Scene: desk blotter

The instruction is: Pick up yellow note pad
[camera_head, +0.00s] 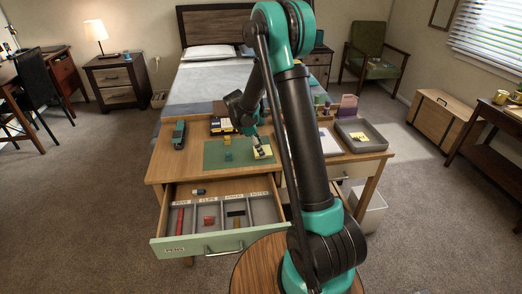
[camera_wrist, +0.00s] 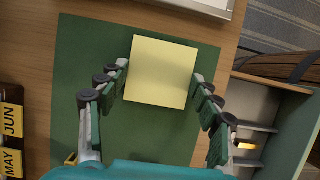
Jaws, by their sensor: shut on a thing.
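The yellow note pad (camera_head: 265,154) is a pale square at the right side of the green desk blotter (camera_head: 211,162). In the wrist view the pad (camera_wrist: 161,72) lies between the two fingers of my gripper (camera_wrist: 162,86). The fingers are shut on its left and right sides, and its top face is fully visible. The blotter (camera_wrist: 75,100) shows beneath and around it. I cannot tell whether the pad is lifted off the blotter. In the head view my gripper (camera_head: 256,147) is at the pad, partly hiding it.
A green drawer (camera_head: 175,245) stands open below the desk, with labelled compartments holding small items. A grey tray (camera_head: 375,146) with yellow notes is at the right. A dark teal object (camera_head: 179,135) stands at the left.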

